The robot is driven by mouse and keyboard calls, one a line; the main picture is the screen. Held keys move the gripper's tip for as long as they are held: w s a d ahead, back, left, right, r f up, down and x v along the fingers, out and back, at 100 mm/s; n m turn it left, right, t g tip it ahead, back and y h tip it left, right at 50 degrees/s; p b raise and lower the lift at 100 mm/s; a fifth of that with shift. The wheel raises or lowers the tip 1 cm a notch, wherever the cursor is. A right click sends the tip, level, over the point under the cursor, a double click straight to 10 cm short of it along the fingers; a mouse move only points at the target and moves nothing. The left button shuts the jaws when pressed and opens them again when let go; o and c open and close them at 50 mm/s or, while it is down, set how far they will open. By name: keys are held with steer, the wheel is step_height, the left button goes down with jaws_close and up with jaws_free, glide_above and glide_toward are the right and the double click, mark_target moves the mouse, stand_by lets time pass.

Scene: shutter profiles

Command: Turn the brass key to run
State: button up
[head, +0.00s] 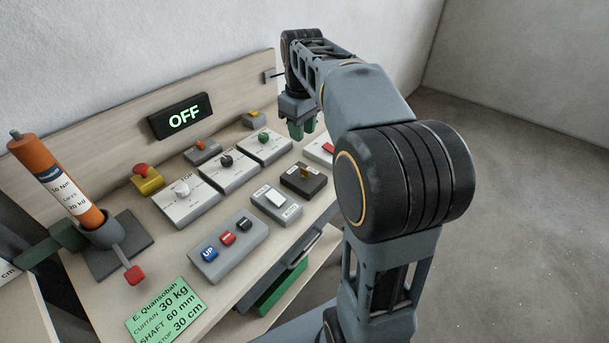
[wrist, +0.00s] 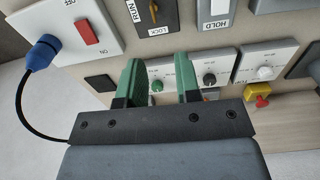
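The brass key (head: 304,173) sits upright in a black switch box (head: 316,184) towards the front right of the bench. In the wrist view the key (wrist: 153,9) shows at the top edge, partly cut off, on the black box with a LOCK label (wrist: 160,30). My gripper (head: 303,130) hangs pointing down over the back right of the bench, beyond the key and apart from it. In the wrist view its two green fingers (wrist: 158,75) are spread with nothing between them. The key's exact turn is too small to read in the head view.
A display (head: 181,116) reads OFF. Knob boxes (head: 229,171) stand behind the key box.

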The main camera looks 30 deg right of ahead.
mark_target(304, 173)
steer(key=f, duration=0.4)
steer(key=f+b, duration=0.1)
steer(key=f, duration=0.4)
steer(key=w+d+f+b, duration=0.1)
steer(key=f, duration=0.4)
jaws_close()
